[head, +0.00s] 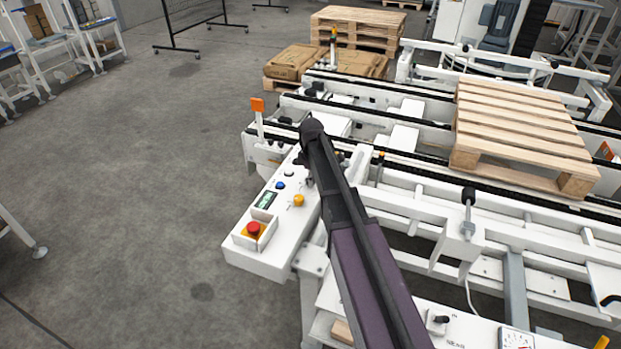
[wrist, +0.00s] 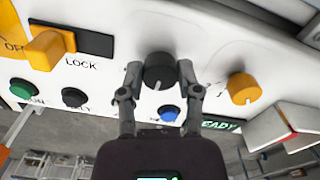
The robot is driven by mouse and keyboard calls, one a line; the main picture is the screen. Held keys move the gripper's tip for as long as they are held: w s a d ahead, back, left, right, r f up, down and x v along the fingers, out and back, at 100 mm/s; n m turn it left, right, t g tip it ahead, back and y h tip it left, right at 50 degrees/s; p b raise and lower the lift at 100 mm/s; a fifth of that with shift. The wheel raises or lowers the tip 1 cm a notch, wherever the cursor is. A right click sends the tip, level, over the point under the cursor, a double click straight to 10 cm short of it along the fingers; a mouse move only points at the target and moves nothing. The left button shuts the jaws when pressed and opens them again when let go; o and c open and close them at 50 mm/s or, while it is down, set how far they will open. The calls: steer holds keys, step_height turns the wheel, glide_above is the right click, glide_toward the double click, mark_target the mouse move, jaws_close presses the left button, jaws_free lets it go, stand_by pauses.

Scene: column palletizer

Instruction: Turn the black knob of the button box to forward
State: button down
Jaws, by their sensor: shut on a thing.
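The black knob (wrist: 159,71) of the button box is in the middle of the wrist view. A short white mark shows on the knob's lower part, close to straight down in that view. My gripper (wrist: 160,80) is shut on the knob, one finger at each side. The fingers cover part of the panel and its lettering beside the knob, so I cannot read the position labels. In the head view the white button box (head: 240,252) lies under and left of my dark arm, which hides the knob and most of the gripper.
Near the knob are a yellow knob (wrist: 242,88), a yellow LOCK switch (wrist: 50,48), a blue button (wrist: 169,113), a green button (wrist: 22,88) and a small display (wrist: 220,126). A red emergency stop (head: 253,228) sits at the box's near end. A pallet (head: 520,125) rests on the conveyor.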

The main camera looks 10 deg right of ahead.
steer(key=shift+m, duration=0.3)
steer(key=m, duration=0.4)
steer(key=shift+s, duration=0.1)
steer(key=m, duration=0.4)
steer(key=shift+m, duration=0.3)
steer(key=shift+c, duration=1.5)
jaws_free()
steer(key=shift+n, duration=0.4)
